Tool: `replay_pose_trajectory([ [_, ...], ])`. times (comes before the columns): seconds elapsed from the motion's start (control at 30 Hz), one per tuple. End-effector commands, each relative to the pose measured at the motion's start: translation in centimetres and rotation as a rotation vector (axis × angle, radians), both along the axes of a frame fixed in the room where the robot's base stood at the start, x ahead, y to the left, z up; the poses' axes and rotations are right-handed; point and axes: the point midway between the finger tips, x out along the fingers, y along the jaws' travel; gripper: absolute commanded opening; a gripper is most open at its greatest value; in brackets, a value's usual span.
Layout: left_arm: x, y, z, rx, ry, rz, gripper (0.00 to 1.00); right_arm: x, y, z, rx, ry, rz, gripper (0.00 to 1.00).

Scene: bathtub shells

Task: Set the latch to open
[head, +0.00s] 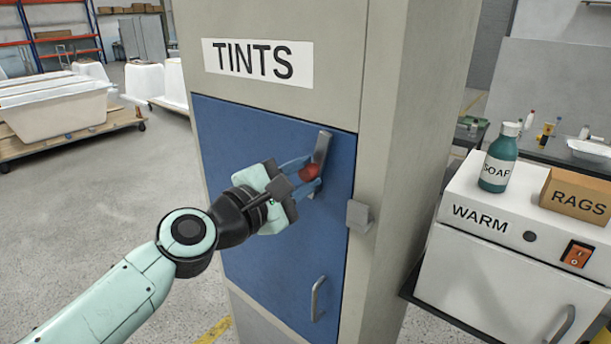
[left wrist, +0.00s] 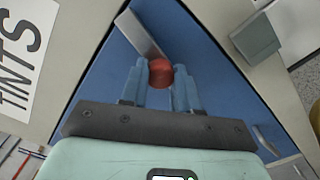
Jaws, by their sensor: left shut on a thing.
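The latch is a grey lever (head: 321,147) with a red knob (head: 309,173), on the blue door (head: 235,150) of the cabinet marked TINTS. In the head view the lever stands steep, leaning a little right at its top, with the knob towards its lower part. My left gripper (head: 306,174) is shut on the red knob, which also shows between the blue fingers in the left wrist view (left wrist: 160,72). The lever (left wrist: 141,34) runs up and left from the knob there. The fingers partly hide the lever's lower end. My right gripper is not in view.
A grey block (head: 360,215) sits on the cabinet frame right of the door. A door handle (head: 318,298) is lower down. At right, a white WARM cabinet (head: 500,235) carries a soap bottle (head: 499,160) and a RAGS box (head: 577,195). Tub shells (head: 55,105) stand on a cart at left.

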Motion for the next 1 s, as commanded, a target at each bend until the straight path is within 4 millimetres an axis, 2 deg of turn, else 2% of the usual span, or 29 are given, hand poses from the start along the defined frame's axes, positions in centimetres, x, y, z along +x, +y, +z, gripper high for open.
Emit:
replay_pose_trajectory([
  [0.7,0.24,0.37,0.12,-0.064,0.045,0.002,0.00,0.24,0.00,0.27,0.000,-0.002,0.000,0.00],
  [0.73,0.24,0.37,0.12,-0.064,0.045,0.002,0.34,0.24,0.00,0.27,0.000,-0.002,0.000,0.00],
  [0.77,0.24,0.37,0.12,-0.063,0.044,0.002,0.41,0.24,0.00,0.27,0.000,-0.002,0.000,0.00],
  [1.0,0.24,0.35,0.10,-0.063,0.045,0.001,0.41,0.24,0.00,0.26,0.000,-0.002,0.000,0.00],
])
